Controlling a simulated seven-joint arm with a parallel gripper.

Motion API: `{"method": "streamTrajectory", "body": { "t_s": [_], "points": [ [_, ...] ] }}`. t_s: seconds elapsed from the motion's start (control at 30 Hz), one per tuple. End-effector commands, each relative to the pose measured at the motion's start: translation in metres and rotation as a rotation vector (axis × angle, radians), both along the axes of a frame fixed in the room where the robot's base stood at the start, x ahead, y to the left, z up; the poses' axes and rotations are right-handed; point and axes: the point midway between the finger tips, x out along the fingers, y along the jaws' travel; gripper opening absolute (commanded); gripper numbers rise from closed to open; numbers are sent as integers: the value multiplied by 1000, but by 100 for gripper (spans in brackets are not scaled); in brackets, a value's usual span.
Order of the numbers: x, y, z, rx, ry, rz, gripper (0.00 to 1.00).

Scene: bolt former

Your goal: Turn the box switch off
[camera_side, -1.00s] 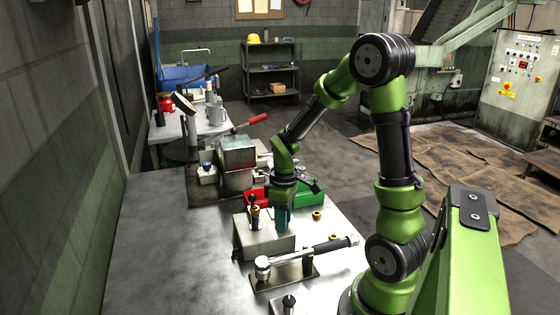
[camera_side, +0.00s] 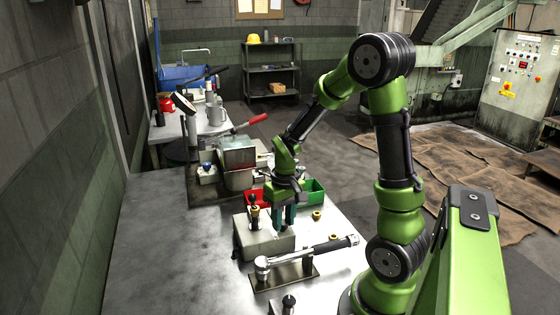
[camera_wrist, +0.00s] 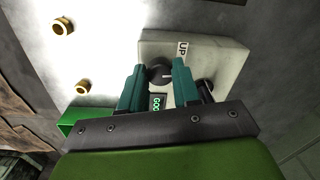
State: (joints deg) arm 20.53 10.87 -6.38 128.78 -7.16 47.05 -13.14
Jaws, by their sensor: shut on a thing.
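The switch box is a pale grey block (camera_side: 262,242) on the metal table, and it fills the upper right of the wrist view (camera_wrist: 215,52). A round dark knob with a white mark (camera_wrist: 160,72) sits on its top, beside a label reading "UP" (camera_wrist: 183,49). My gripper (camera_wrist: 160,80) points down over the box with its teal fingers shut on the knob, one on each side. In the side view my gripper (camera_side: 284,223) stands at the box's right part and the knob is not clearly visible.
A small green display (camera_wrist: 158,102) lights up beside the knob. Brass nuts (camera_wrist: 63,26) lie on the table. Red (camera_side: 256,197) and green (camera_side: 313,190) bins stand behind the box. A torque wrench (camera_side: 310,250) lies in front. The table's left part is clear.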

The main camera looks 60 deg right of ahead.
Motion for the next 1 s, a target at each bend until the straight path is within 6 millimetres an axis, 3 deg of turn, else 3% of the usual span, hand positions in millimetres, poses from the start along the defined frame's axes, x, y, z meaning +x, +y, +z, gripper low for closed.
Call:
{"method": "streamTrajectory", "body": {
  "t_s": [0.3, 0.77, 0.8, 0.93, 1.0],
  "points": [
    [0, 0, 1, 0, -2, -96, 1],
    [0, 0, 1, 0, -2, -108, 1],
    [0, 0, 1, 0, -2, -108, 36],
    [0, 0, 1, 0, -1, -107, 56],
    [0, 0, 1, 0, -1, -107, 57]
  ]
}}
